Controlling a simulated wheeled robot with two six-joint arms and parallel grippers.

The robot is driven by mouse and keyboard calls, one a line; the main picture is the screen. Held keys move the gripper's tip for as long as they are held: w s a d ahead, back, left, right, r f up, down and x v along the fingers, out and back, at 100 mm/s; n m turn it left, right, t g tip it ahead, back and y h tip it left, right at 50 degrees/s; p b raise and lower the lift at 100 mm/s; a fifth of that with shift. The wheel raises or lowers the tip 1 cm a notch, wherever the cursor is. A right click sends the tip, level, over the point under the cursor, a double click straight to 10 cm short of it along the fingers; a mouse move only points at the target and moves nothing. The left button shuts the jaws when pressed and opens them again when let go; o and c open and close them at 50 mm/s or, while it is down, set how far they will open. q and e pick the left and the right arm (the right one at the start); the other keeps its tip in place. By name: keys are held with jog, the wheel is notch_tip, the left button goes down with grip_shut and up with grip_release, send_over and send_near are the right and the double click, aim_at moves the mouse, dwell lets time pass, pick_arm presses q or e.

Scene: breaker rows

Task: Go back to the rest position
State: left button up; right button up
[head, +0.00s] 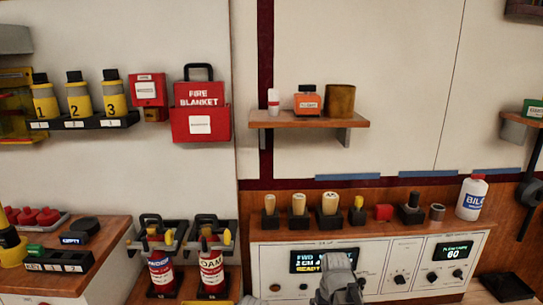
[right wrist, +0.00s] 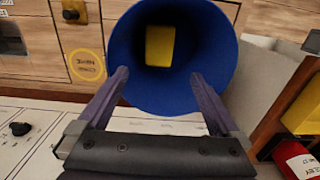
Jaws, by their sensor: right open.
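My right gripper (right wrist: 158,78) is open in the right wrist view, its two dark fingers spread apart. A round blue container (right wrist: 213,60) with a yellow block (right wrist: 160,46) inside shows beyond the fingertips. The fingers overlap its rim in the picture; I cannot tell whether they touch it. In the head view a grey gripper part, which looks like my right one (head: 340,280), rises from the bottom edge in front of the white control panel (head: 373,265); its fingertips are not clear there. My left gripper is not in view.
A console ledge (head: 340,235) carries several small knobs and a white bottle (head: 471,198). Two red-and-white extinguishers, one at the left (head: 161,272) and one nearer the console (head: 211,272), stand in racks. A wall shelf (head: 309,121) and a red fire blanket box (head: 200,123) are above.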

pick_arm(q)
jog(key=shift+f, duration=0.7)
pick_arm(e)
jog(key=shift+f, duration=0.7)
pick_arm(q)
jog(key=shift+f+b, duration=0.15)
jog(key=shift+b, duration=0.2)
pick_arm(e)
jog(key=shift+f, duration=0.15)
